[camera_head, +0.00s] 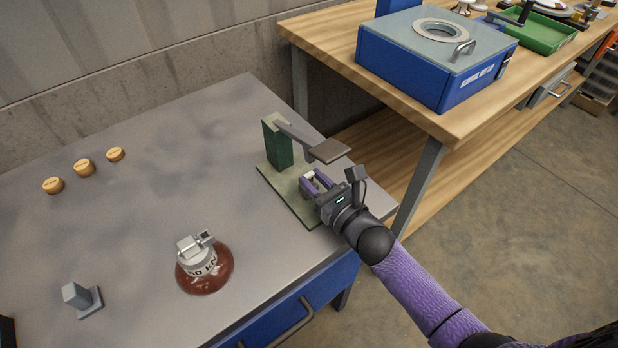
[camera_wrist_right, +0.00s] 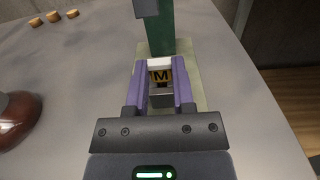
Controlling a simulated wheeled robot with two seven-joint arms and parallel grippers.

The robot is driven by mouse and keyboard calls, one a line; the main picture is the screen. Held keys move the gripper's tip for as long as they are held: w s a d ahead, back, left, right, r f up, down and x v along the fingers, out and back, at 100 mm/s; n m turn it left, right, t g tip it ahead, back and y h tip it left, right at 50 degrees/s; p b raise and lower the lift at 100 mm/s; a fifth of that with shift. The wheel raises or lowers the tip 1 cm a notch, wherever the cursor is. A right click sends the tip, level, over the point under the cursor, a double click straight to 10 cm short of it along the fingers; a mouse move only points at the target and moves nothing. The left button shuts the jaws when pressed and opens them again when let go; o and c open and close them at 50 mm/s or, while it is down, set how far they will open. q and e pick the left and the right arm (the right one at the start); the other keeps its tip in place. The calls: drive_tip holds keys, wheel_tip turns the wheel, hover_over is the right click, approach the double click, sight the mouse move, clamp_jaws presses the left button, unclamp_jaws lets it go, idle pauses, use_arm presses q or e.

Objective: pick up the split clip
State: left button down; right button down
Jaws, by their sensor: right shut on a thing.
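My right gripper (camera_head: 316,183) reaches in over the green press stand (camera_head: 278,146), under its raised grey arm. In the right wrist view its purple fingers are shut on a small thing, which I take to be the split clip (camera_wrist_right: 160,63). It shows a pale white edge between the fingertips. A tan face marked "M" (camera_wrist_right: 160,76) and a grey block sit just below it in the picture. The fingers hide the clip's sides, and I cannot tell whether it still touches the stand. My left gripper is not in view.
A brown insulator (camera_head: 206,277) with a metal cap stands on the grey table (camera_head: 160,210). A small grey block stand (camera_head: 80,297) is at lower left, with three cork-like discs (camera_head: 84,167) behind. A blue box (camera_head: 435,55) stands on the wooden bench. The table's middle is clear.

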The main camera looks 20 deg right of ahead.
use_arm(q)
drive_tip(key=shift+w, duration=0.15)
